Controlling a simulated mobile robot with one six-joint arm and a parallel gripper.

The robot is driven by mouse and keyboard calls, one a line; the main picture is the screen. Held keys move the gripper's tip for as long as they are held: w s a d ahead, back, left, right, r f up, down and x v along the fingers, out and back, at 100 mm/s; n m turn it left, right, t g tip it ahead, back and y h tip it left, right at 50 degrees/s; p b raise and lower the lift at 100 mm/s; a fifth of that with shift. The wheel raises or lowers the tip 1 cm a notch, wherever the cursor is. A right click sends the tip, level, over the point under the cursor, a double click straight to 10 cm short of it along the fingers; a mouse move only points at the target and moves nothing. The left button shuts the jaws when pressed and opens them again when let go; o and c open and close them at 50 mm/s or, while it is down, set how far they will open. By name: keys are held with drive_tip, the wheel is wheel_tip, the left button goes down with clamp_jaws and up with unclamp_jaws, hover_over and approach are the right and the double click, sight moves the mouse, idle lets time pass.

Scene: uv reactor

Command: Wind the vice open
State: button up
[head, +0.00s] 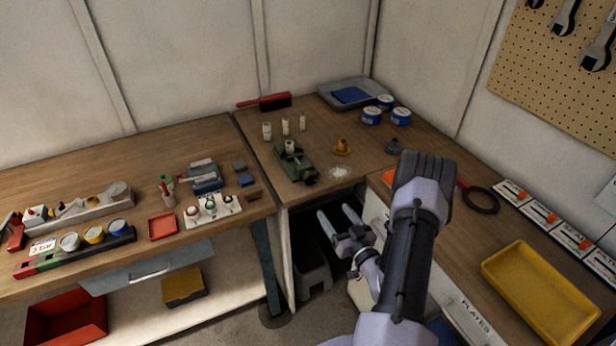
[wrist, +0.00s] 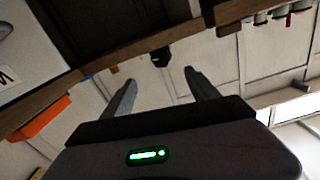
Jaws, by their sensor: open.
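The green vice (head: 291,160) sits on the corner bench, its dark front end (head: 310,179) facing the bench's front edge. A small pale cylinder (head: 290,147) stands at its jaws; whether it is gripped I cannot tell. My gripper (head: 334,209) is open and empty, in front of and below the bench edge, to the right of and nearer than the vice, apart from it. In the wrist view my gripper (wrist: 159,75) has its two fingers spread. A small dark part (wrist: 160,57) shows beyond them at a wooden edge; it may be the vice's front end.
Several pale cylinders (head: 286,126) stand behind the vice. A brass-coloured part (head: 341,147) and white powder (head: 338,172) lie to its right. A red brush (head: 265,102), blue-labelled tins (head: 372,116) and a grey tray (head: 325,96) are farther back. A yellow tray (head: 500,272) is at right.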

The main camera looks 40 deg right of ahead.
sight(312, 181)
drive_tip(key=b+x, duration=0.2)
drive_tip(key=x, duration=1.5)
drive_tip(key=shift+a, duration=0.2)
drive_tip(key=shift+c, duration=0.4)
drive_tip(key=c, duration=1.3)
drive_tip(key=shift+b, duration=0.4)
drive_tip(key=shift+n, duration=0.3)
drive_tip(key=n+b, duration=0.2)
drive_tip(key=b, duration=0.1)
drive_tip(key=shift+f+n, duration=0.1)
drive_tip(key=shift+n, duration=0.2)
drive_tip(key=shift+d+n+b, duration=0.1)
drive_tip(key=shift+n+b, duration=1.3)
drive_tip(key=shift+s, duration=0.1)
